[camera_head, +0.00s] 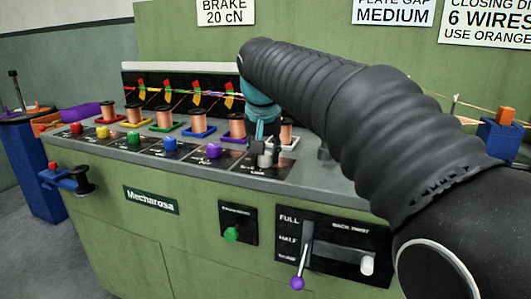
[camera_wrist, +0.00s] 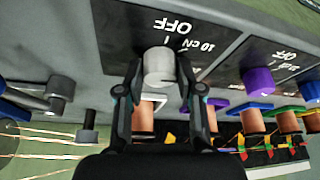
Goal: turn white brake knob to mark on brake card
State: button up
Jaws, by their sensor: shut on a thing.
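The white brake knob (camera_wrist: 159,66) stands on a black dial plate (camera_wrist: 205,35) marked OFF and 10 CN, seen upside down in the wrist view. My gripper (camera_wrist: 160,80) is shut on the knob, with one finger on each side. In the head view my gripper (camera_head: 265,148) is at the right end of the knob row, and the knob (camera_head: 264,160) shows only partly below it. I cannot make out a pointer on the knob. The brake card (camera_head: 225,11) on the back wall reads BRAKE 20 cN.
Red, yellow, green, blue and purple (camera_head: 214,151) knobs line the panel to the left. Copper spools (camera_head: 198,120) stand behind them with wires. A lever with a purple ball (camera_head: 297,283) and a green button (camera_head: 232,234) are on the front face. My arm covers the right side.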

jog(key=m+h, duration=0.1)
jog(key=m, duration=0.3)
jog(key=shift+a+f+m+g+h, duration=0.1)
jog(key=shift+a+m+g+h, duration=0.05)
jog(key=shift+m+g+h, duration=0.2)
jog(key=shift+m, duration=0.25)
jog(key=o, duration=1.2)
jog(key=shift+c, duration=0.2)
jog(key=v, duration=1.2)
jog(key=shift+a, duration=0.15)
